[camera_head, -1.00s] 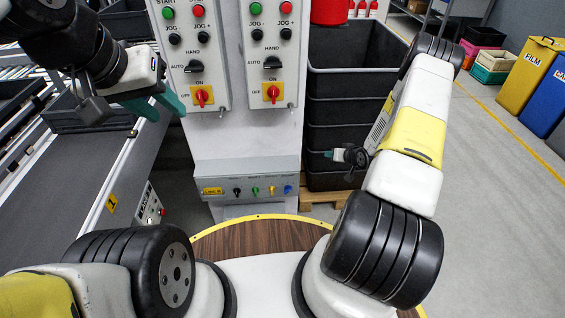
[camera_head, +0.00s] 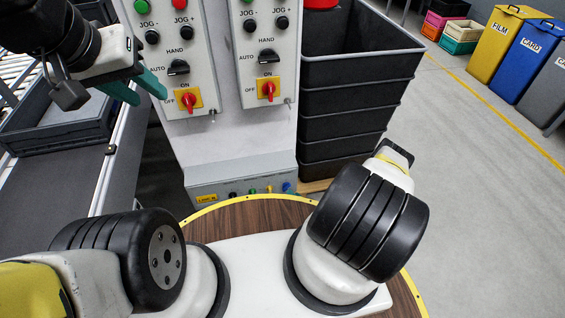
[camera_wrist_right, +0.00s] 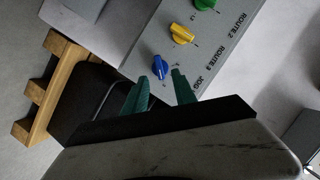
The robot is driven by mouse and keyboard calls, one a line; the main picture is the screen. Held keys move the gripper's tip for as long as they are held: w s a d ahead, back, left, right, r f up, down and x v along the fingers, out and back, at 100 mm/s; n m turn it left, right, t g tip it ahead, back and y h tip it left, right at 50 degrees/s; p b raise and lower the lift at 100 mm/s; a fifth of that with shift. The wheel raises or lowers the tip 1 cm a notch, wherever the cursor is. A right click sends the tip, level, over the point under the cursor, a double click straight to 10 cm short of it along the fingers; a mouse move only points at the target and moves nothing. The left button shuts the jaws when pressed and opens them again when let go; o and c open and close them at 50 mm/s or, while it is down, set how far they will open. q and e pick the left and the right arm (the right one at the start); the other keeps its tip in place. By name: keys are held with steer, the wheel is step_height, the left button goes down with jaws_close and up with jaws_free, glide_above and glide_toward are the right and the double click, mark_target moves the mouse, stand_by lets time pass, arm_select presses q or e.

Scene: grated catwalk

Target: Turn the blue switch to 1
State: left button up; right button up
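The blue switch (camera_wrist_right: 161,67) is a small knob on a grey panel, beside the label JOG in the right wrist view. In the head view the blue switch (camera_head: 287,187) sits at the right end of the low panel's row of knobs. My right gripper (camera_wrist_right: 160,77) is open, its two teal fingertips apart and pointing at the blue switch, which appears between or just beyond them; contact cannot be told. My right gripper does not show in the head view. My left gripper (camera_head: 150,98) is open and empty at the upper left.
The yellow switch (camera_wrist_right: 181,34) and green switch (camera_wrist_right: 204,4) share the panel with the blue one. Stacked black crates (camera_head: 345,115) stand right of the cabinet. A wooden pallet (camera_wrist_right: 45,85) shows in the wrist view.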

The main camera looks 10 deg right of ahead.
mark_target(288, 188)
steer(key=shift+x, duration=2.35)
steer(key=shift+c, duration=0.4)
jaws_close()
